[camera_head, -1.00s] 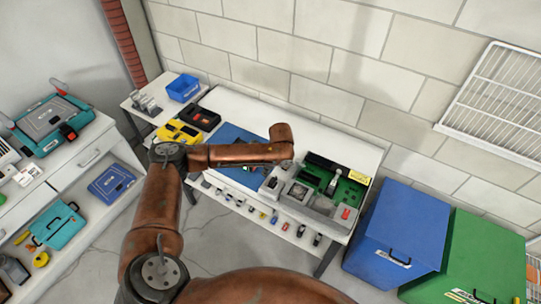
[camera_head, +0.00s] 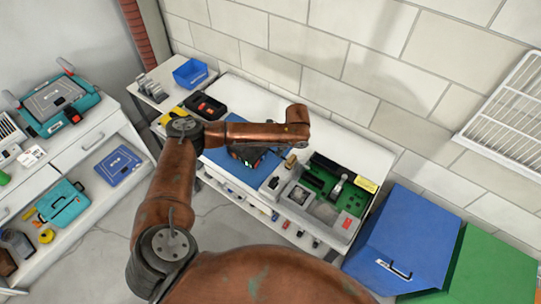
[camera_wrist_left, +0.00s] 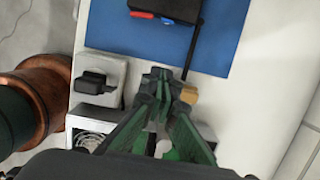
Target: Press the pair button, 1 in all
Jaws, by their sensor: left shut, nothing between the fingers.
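My left gripper (camera_wrist_left: 160,80) shows in the left wrist view with its dark green fingers closed and nothing between them. In the head view my left arm mostly hides it. The fingertips appear between a grey unit with a black top piece (camera_wrist_left: 95,83) and a small tan block (camera_wrist_left: 190,95); I cannot tell whether they touch either. Beyond the tips, a black device (camera_wrist_left: 165,8) with a red and a blue part lies on a blue mat (camera_wrist_left: 225,45). No label for the pair button is readable. My right gripper is not in view.
The white workbench (camera_head: 345,138) stands against the brick wall. It carries a green board (camera_head: 353,195) in a grey housing and a black tray (camera_head: 205,107). A blue bin (camera_head: 190,72) is at the far left. Large blue (camera_head: 405,235) and green (camera_head: 480,265) boxes stand to the right.

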